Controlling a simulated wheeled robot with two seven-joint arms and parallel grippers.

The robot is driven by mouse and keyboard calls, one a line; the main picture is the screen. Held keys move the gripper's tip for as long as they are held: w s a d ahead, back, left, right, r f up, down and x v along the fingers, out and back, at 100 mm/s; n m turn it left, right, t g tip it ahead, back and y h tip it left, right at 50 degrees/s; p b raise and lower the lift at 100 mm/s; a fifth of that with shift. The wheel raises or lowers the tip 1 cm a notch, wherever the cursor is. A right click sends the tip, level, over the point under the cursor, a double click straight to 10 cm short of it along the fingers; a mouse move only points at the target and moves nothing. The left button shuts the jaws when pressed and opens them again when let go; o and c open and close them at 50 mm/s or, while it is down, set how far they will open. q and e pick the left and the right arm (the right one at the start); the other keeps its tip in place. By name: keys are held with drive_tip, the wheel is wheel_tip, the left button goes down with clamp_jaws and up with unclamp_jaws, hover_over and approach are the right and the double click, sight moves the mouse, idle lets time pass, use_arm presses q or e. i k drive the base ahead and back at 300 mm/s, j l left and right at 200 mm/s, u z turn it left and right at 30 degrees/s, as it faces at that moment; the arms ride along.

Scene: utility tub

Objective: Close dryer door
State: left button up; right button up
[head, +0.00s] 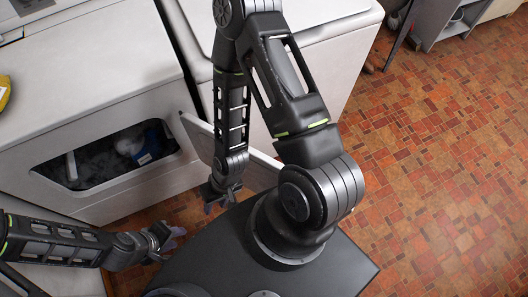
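The white dryer (85,95) stands at the left, its front opening uncovered. Inside the dark opening lie a blue and white item and some pale material. The dryer door (262,168) is a white panel standing open, swung out from the right side of the opening. My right arm passes in front of it and hides part of it. My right gripper (221,194) points down beside the door's near face, its fingers apart and empty; contact with the door cannot be told. My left gripper (166,240) is below the opening, apart from the door, with its fingers too small to read.
A second white appliance (335,55) stands right of the dryer, behind my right arm. A yellow object (3,92) sits on the dryer top's left edge. A grey shelf unit (445,22) is at the far top right. The tiled floor (440,160) at right is clear.

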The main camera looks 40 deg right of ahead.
sight(262, 173)
drive_tip(key=k+u, duration=0.25)
drive_tip(key=u, duration=0.15)
drive_tip(key=k+u, duration=0.2)
drive_tip(key=u, duration=0.2)
drive_tip(key=k+u, duration=0.35)
drive_tip(key=k+l+u, duration=0.2)
drive_tip(key=u, duration=0.25)
drive_tip(key=k+l+u, duration=0.2)
drive_tip(key=u, duration=0.25)
drive_tip(key=k+l+u, duration=0.25)
drive_tip(key=u, duration=0.25)
drive_tip(key=k+u, duration=0.3)
drive_tip(key=u, duration=0.15)
drive_tip(key=k+u, duration=0.25)
drive_tip(key=u, duration=0.2)
drive_tip(key=k+j+u, duration=0.2)
drive_tip(key=u, duration=0.25)
drive_tip(key=k+u, duration=0.65)
drive_tip(key=z, duration=3.1)
